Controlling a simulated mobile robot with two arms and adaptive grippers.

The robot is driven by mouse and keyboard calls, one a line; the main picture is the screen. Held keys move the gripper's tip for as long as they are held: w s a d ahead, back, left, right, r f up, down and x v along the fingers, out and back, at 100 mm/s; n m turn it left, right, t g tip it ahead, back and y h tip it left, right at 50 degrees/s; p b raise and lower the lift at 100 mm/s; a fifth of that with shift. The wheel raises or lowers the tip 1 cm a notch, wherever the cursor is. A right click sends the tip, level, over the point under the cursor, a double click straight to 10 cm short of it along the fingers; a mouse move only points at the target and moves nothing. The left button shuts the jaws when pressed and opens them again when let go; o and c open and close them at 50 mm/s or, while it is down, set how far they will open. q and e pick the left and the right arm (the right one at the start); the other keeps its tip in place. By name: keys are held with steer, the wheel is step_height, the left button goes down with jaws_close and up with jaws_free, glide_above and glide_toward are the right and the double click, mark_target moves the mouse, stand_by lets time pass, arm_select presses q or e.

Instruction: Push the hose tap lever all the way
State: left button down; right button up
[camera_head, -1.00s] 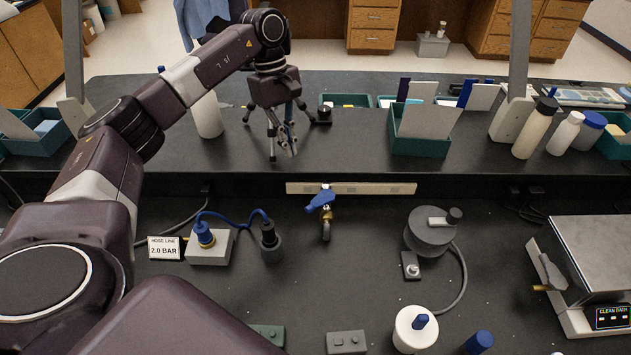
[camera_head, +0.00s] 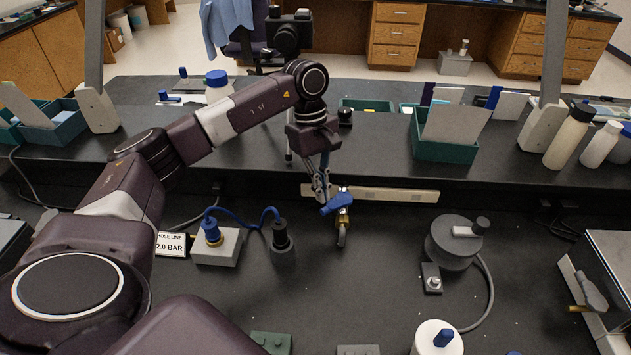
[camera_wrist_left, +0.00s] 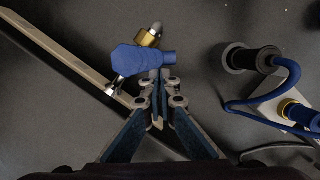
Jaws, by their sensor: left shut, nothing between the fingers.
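The hose tap has a blue lever (camera_head: 338,203) on a brass body (camera_head: 343,216), on the wall strip behind the bench. The lever slants in the head view. The wrist view shows the blue lever (camera_wrist_left: 140,61) and the brass part (camera_wrist_left: 148,38) just beyond my fingers. My left gripper (camera_head: 321,187) is shut and empty, pointing down just behind and left of the lever. In the wrist view its fingertips (camera_wrist_left: 160,80) are at the lever's narrow right end; I cannot tell whether they touch. My right gripper is not in view.
A blue hose (camera_head: 240,221) joins a pale box (camera_head: 217,247) and a dark post (camera_head: 281,240) left of the tap. A round grey device (camera_head: 454,250) stands to the right. The pale wall strip (camera_head: 395,195) runs behind the tap. The bench front of the tap is clear.

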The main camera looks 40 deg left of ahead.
arm_select(q)
steer(key=shift+d+f+n, duration=0.1)
steer(key=shift+n, duration=0.2)
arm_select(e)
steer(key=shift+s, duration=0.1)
arm_select(q)
steer(key=shift+s+n, duration=0.2)
steer(key=shift+n, duration=0.3)
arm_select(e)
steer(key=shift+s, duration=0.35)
arm_select(q)
steer(key=shift+d+n+t, duration=0.15)
steer(key=shift+n+t, duration=0.15)
steer(key=shift+n, duration=0.3)
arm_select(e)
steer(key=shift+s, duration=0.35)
